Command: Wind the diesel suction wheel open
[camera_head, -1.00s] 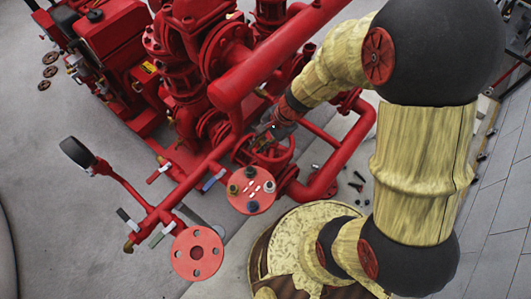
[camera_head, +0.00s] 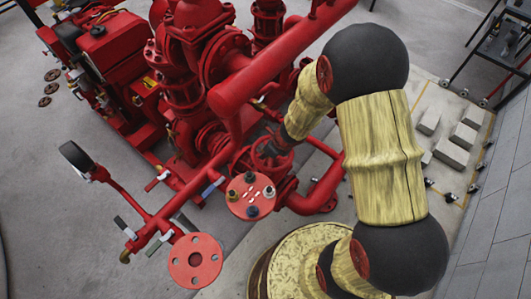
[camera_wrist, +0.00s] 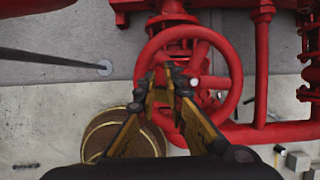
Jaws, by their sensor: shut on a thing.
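The red suction handwheel (camera_wrist: 236,75) faces me in the wrist view, with its rim, spokes and hub showing. My gripper (camera_wrist: 166,80) reaches over its lower left part. The two yellow-and-black fingers are closed in on the wheel, with the tips near the hub and spokes. The fingers hide part of the wheel, so I cannot tell exactly which part they grip. In the head view the wheel (camera_head: 284,163) sits low among the red pipes, behind a round flange. My gripper (camera_head: 270,148) is at it, small and partly hidden.
Red pipework surrounds the wheel, with a thick pipe (camera_head: 275,68) crossing above it. Two flanges (camera_head: 249,196) and (camera_head: 195,261) stand in front. Grey blocks (camera_head: 463,137) lie on the pale plinth at the right. Open floor (camera_head: 60,215) lies at the left.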

